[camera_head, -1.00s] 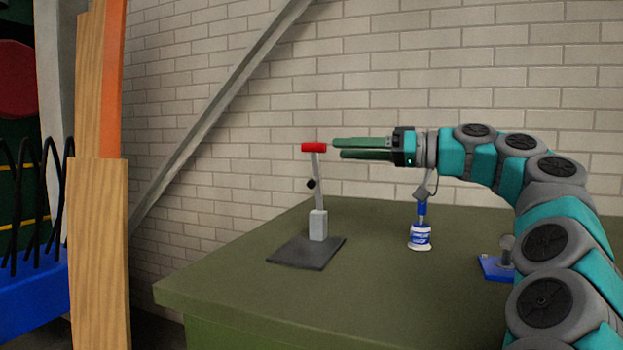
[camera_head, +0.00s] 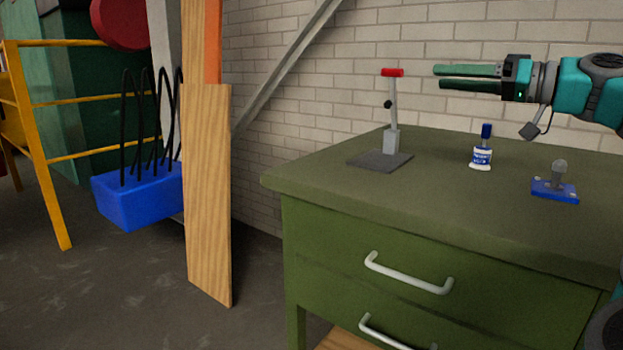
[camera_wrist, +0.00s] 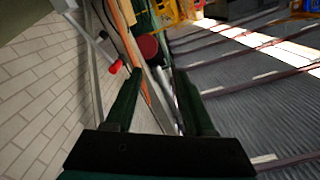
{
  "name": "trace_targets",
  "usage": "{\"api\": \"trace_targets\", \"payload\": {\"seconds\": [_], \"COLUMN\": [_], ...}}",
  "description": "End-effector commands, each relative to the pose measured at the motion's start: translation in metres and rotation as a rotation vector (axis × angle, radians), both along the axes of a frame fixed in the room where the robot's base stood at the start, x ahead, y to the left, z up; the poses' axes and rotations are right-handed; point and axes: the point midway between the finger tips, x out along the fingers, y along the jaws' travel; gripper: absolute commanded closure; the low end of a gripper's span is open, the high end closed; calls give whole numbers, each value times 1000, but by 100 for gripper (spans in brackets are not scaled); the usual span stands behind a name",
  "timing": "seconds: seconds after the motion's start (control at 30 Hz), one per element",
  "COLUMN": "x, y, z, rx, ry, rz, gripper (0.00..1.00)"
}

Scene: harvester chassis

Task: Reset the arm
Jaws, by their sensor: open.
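My gripper (camera_head: 437,77) is open and empty at the upper right of the head view, with its dark green fingers pointing left. It is above the green cabinet, to the right of and apart from a lever with a red handle (camera_head: 392,72). The lever stands upright on a dark flat base (camera_head: 380,160) on the cabinet top. In the wrist view my gripper (camera_wrist: 160,75) shows its two fingers spread with nothing between them. The red handle (camera_wrist: 116,66) shows just beyond the left finger.
The green cabinet (camera_head: 330,190) has drawers with pale handles. A blue-and-white bottle (camera_head: 481,157) and a blue plate with a grey knob (camera_head: 555,189) stand on it. Wooden planks (camera_head: 207,190), a blue box (camera_head: 137,198) and a yellow rail (camera_head: 40,150) are at left. Floor is clear in front.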

Motion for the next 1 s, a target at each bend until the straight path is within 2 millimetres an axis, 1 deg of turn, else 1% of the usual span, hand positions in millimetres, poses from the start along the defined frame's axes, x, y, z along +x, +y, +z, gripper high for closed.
{"api": "trace_targets", "payload": {"seconds": [0.07,0.37,0.53,0.67,0.77,0.8,0.87,0.9,0.97,1.0], "x": [0,-7,-16,-26,-41,-49,-63,-74,-91,-103], "y": [1,42,73,103,132,145,165,178,194,202], "z": [0,-17,-31,-50,-71,-83,-105,-122,-146,-165], "rx": [0,-27,-58,-96,-142,-168,-214,-249,-303,-341], "ry": [2,95,168,245,321,359,426,474,541,587], "rz": [2,55,90,119,143,154,165,171,171,169], "gripper": [45,45,45,45,45,45,45,45,45,45]}}
